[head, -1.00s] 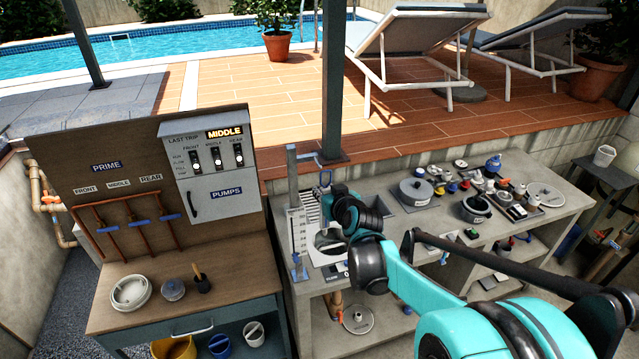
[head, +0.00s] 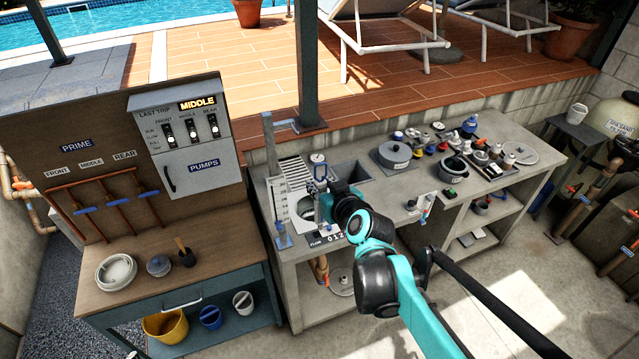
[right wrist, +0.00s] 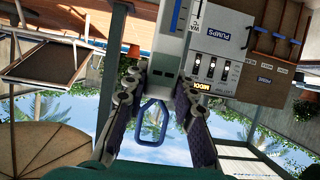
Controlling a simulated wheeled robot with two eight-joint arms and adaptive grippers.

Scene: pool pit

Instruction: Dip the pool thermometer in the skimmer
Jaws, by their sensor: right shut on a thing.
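The pool thermometer shows by its blue loop handle (head: 321,171) in the head view. In the right wrist view the blue loop (right wrist: 152,122) sits between the fingers, and a pale body runs up and away from it. My right gripper (head: 322,188) is shut on the thermometer, over the left part of the concrete bench. The skimmer (head: 304,212) is a round dark opening in a pale plate on that bench. The gripper and wrist hide part of it. I cannot tell how high the thermometer's lower end is, or whether it is inside the opening. My left gripper is not in view.
An upright gauge board (head: 281,212) and a grey post stand left of the skimmer. A dark basin (head: 350,173) lies behind it. A grey lidded pot (head: 395,154) and several small items crowd the bench's right. The pump box (head: 190,140) stands at left.

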